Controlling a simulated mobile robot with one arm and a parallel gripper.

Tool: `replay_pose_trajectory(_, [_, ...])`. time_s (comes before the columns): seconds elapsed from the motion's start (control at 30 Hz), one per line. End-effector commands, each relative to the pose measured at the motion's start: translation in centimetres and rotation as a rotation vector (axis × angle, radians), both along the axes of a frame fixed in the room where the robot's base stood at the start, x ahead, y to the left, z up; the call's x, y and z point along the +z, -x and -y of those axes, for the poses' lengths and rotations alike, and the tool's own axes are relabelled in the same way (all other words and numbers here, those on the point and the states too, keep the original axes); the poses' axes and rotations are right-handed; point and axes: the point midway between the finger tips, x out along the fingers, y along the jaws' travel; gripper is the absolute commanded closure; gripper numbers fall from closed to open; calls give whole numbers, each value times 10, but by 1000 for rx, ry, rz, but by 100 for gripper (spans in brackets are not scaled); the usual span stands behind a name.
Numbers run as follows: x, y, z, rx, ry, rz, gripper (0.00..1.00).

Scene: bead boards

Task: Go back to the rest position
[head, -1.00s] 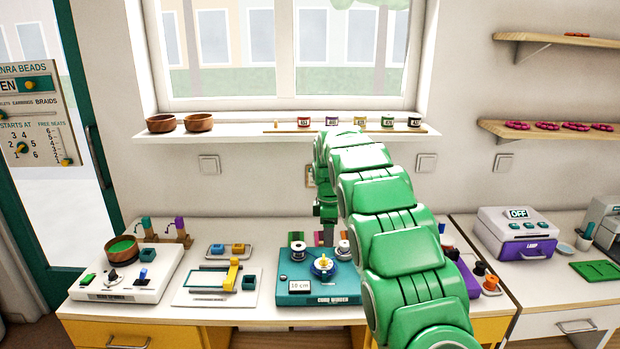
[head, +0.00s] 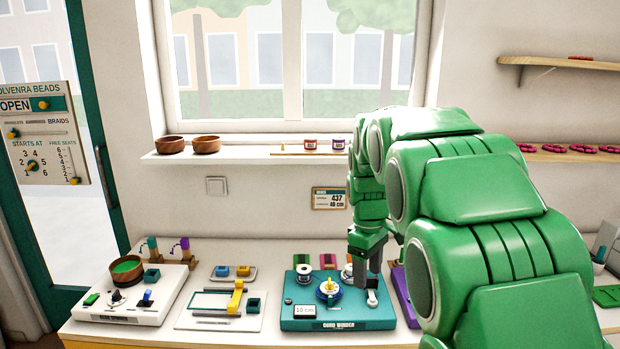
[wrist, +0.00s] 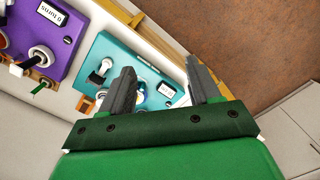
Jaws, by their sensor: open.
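My gripper (head: 367,262) hangs pointing down over the right side of the teal cord winder (head: 340,325) in the head view. In the wrist view my gripper (wrist: 160,88) shows two dark fingers spread apart with nothing between them. The teal cord winder (wrist: 108,50) lies below and beyond the fingers there. My green arm covers the right part of the bench in the head view. No marker of a rest position shows.
A white bead spinner (head: 150,312) with a wooden bowl (head: 126,270) stands at the left. A white board with a yellow bar (head: 236,298) lies beside it. A purple device (wrist: 25,35) shows in the wrist view. Wooden bowls (head: 206,145) and jars (head: 310,145) stand on the sill.

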Motion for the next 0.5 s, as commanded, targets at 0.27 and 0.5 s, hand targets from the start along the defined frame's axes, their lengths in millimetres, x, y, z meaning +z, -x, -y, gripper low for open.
replay_pose_trajectory(0.27, [15,65,9,-162,7,-6,38])
replay_pose_trajectory(0.5, [19,122,15,-300,15,-17,38])
